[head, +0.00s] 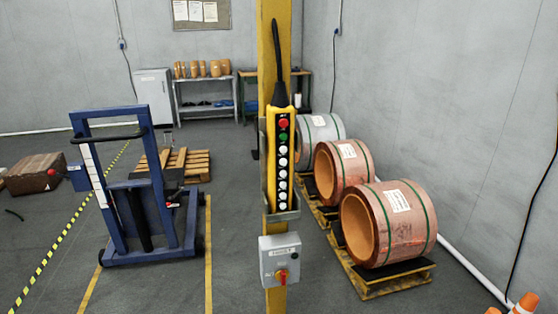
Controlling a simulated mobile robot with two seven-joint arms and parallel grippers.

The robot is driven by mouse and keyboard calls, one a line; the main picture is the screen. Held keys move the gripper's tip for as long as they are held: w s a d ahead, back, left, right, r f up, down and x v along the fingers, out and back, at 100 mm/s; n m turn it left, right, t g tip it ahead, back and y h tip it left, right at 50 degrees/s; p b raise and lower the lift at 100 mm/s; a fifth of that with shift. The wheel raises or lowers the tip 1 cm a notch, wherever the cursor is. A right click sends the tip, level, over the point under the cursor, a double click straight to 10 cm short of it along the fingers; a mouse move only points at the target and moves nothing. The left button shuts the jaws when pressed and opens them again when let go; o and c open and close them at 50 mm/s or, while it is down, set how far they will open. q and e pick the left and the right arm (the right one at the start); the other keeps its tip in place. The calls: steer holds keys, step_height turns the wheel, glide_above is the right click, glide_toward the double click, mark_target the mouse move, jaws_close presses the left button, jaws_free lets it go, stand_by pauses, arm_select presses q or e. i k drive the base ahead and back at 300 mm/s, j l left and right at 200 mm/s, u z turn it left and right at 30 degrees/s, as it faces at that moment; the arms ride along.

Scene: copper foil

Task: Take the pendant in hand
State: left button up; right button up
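The pendant (281,150) is a tall yellow control box with a red button at the top, a green one below it and several white ones under that. Neither of my grippers is in the head view, and nothing is touching the pendant.
A grey switch box (280,260) is on the post below the holder. A blue lift truck (152,205) stands at left. Copper coils (408,222) sit on pallets at right. Orange cones (526,302) are at the lower right corner. Floor beside the post is clear.

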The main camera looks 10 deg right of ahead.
mark_target(280, 107)
steer(key=i+j+z, duration=0.1)
steer(key=z, duration=0.55)
steer(key=i+j+z, duration=0.1)
steer(key=j+z, duration=0.15)
steer(key=j, duration=0.2)
steer(key=i+j+z, duration=0.1)
steer(key=j+z, duration=0.15)
steer(key=j, duration=0.2)
steer(key=i+j, duration=0.1)
steer(key=j, duration=0.65)
steer(key=j+z, duration=0.1)
steer(key=j, duration=0.65)
steer(key=i, duration=0.1)
